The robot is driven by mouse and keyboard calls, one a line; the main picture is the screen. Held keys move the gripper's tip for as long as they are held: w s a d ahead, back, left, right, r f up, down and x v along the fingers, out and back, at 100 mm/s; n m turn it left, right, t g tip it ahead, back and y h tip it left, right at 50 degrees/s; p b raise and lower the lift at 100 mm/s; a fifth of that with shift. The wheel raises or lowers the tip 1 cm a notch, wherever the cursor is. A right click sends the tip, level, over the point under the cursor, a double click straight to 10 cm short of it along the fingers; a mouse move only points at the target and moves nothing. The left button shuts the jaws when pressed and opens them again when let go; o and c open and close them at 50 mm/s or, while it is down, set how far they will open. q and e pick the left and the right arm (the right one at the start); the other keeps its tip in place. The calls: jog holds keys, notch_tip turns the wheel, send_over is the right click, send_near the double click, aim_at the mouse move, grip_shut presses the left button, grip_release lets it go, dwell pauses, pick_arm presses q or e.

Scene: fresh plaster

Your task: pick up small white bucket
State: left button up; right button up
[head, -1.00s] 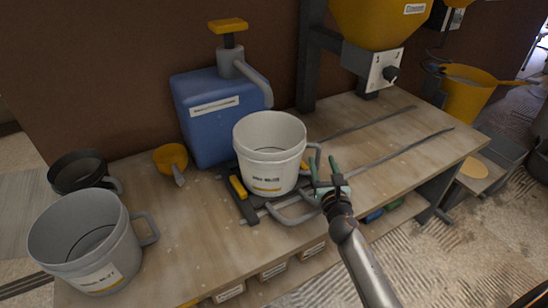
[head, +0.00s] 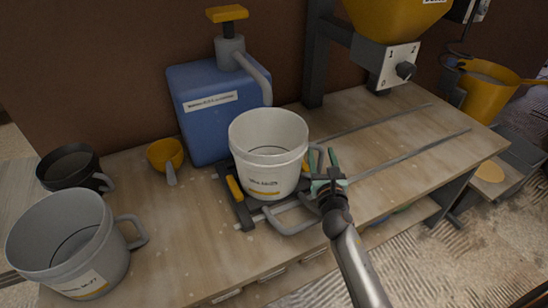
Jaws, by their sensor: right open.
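The small white bucket (head: 268,160) stands upright on a dark sliding carriage (head: 238,207) at the middle of the workbench. It has a printed label on its front and a side handle facing right. My right gripper (head: 325,170) has green fingers and is open at the bucket's right side, at the handle. The fingers overlap the handle in the picture, and I cannot tell whether they touch it. The bucket is not gripped. My left gripper is not in view.
A larger grey bucket (head: 68,250) and a black bucket (head: 72,170) stand at left. A yellow scoop (head: 165,155) lies beside the blue pump container (head: 210,110). A yellow hopper (head: 395,15) hangs behind rails on the wooden bench (head: 175,235). A yellow bucket (head: 488,95) stands far right.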

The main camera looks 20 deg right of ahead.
grip_shut()
dwell(0.4)
jog(key=shift+r, duration=0.1)
dwell(0.9)
